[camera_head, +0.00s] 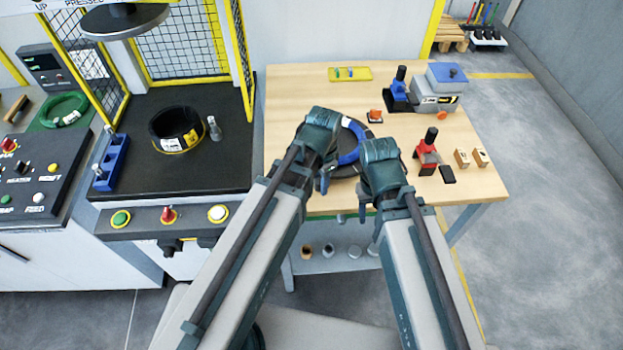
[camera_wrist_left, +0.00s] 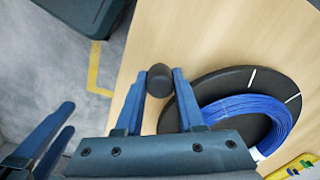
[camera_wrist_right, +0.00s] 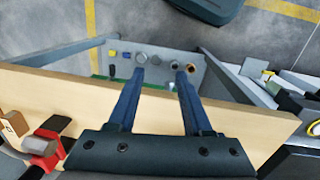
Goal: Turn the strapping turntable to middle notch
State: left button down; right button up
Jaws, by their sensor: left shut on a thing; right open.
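The strapping turntable is a round black plate (camera_wrist_left: 178,118) on the wooden table, with white notch marks near its rim in the left wrist view. A blue coil (camera_wrist_left: 245,118) lies on it. A dark round knob (camera_wrist_left: 159,80) stands at the plate's edge, between the fingers of my left gripper (camera_wrist_left: 158,82), which is shut on it. In the head view my left gripper (camera_head: 324,182) is at the plate's left side and hides part of it. My right gripper (camera_wrist_right: 157,82) is open and empty near the table's front edge. Which notch the plate stands at cannot be told.
A press with a black coil (camera_head: 176,130) stands left. A shelf (camera_wrist_right: 157,62) with small round items lies below the table.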

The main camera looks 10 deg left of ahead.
pick_arm(q)
jog(key=d+n, duration=0.2)
jog(key=d, duration=0.2)
jog(key=shift+s+d, duration=0.1)
jog(key=shift+w+d+r+n, duration=0.1)
jog(key=shift+w+d+n, duration=0.1)
jog(key=shift+d+n, duration=0.25)
jog(key=shift+w+d+n, duration=0.2)
jog(key=shift+d+n, duration=0.05)
jog(key=shift+d, duration=0.55)
jog(key=c, duration=1)
grip_release()
jog(key=o, duration=0.5)
jog(key=shift+d, duration=0.15)
jog(key=shift+a, duration=0.25)
